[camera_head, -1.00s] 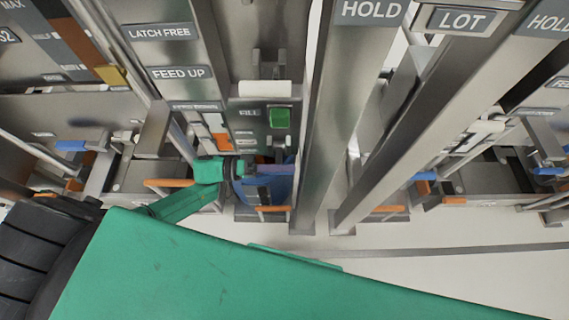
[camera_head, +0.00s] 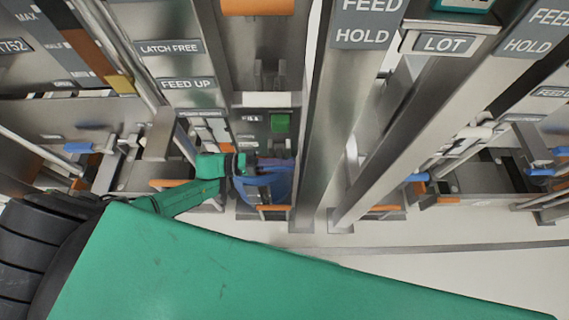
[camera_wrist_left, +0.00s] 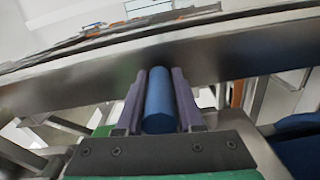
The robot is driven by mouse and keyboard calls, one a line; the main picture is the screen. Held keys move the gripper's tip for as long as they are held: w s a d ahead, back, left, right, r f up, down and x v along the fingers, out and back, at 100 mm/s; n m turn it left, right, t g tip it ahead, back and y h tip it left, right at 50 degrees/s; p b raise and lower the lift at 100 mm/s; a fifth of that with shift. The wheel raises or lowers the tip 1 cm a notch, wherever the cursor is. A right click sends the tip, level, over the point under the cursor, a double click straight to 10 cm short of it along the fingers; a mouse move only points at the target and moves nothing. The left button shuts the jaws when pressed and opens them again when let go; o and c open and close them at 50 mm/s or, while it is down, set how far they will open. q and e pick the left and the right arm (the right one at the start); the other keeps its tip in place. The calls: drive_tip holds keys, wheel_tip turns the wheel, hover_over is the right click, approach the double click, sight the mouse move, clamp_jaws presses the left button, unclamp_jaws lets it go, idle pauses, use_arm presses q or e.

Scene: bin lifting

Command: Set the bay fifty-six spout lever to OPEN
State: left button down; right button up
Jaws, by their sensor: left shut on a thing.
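My left gripper (camera_head: 270,163), with purple fingers on a green wrist, is in the middle of the head view, in front of the bay with the green block. In the left wrist view its two fingers are shut on a blue cylindrical handle (camera_wrist_left: 159,105), one finger along each side. In the head view the handle is mostly hidden by the gripper. I cannot read a bay number or an OPEN mark by it. A blue bin (camera_head: 270,190) sits just below the gripper. My right gripper is not in view.
A steel post (camera_head: 330,130) stands close to the right of the gripper. A FEED UP sign (camera_head: 188,85) and a green block (camera_head: 280,123) are above. An orange bar (camera_head: 165,184) is to the left. Pale floor (camera_head: 420,225) lies open at lower right.

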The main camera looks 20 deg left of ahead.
use_arm(q)
drive_tip(key=c, duration=0.6)
unclamp_jaws()
drive_tip(key=shift+w+a+r, duration=0.15)
drive_tip(key=shift+w+r, duration=0.15)
drive_tip(key=shift+w, duration=0.05)
drive_tip(key=shift+o, duration=0.2)
drive_tip(key=shift+f, duration=0.15)
drive_tip(key=b+v, duration=0.2)
drive_tip(key=v, duration=1.2)
drive_tip(key=shift+a+b, duration=0.25)
drive_tip(key=shift+b, duration=0.05)
drive_tip(key=shift+s, duration=0.15)
